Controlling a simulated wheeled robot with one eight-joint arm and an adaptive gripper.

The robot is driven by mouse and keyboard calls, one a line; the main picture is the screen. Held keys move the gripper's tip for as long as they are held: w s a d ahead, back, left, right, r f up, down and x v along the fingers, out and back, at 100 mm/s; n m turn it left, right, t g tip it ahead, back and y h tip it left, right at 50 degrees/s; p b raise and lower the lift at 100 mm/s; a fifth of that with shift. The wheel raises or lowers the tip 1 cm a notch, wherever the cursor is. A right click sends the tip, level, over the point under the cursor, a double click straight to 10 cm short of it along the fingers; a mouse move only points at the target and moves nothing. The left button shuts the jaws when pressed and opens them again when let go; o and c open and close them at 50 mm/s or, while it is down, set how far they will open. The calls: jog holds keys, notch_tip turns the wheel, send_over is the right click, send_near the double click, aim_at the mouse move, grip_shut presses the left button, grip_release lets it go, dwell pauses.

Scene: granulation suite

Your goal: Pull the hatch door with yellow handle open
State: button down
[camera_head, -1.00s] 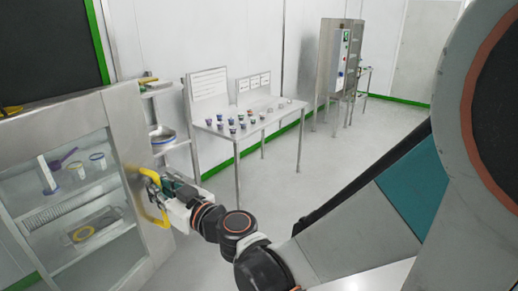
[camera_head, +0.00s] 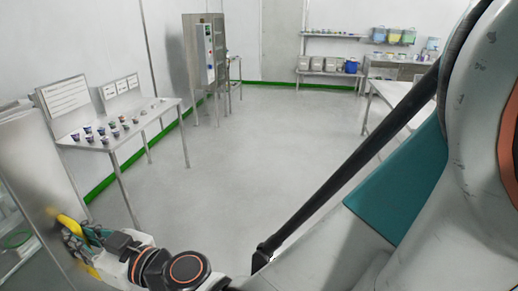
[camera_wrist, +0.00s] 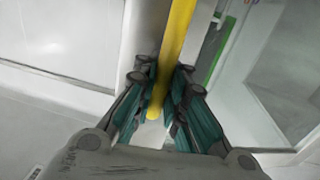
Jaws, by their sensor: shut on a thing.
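My gripper (camera_head: 80,240) is shut around this handle. In the wrist view the yellow handle (camera_wrist: 176,38) runs down between the dark, teal-padded fingers of my gripper (camera_wrist: 158,100). From these views I cannot tell how far the door stands open.
A steel table (camera_head: 150,118) with several small cups and two sign boards stands behind the door. A metal cabinet (camera_head: 204,70) is farther back, with shelves of bins (camera_head: 395,37) at the back right. The grey floor in the middle is clear.

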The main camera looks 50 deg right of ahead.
aim_at(45, 193)
jog(key=shift+s, duration=0.1)
jog(key=c, duration=1.6)
grip_release()
jog(key=shift+d, duration=0.15)
jog(key=shift+c, duration=0.2)
jog(key=shift+r, duration=0.1)
jog(key=shift+r, duration=4.9)
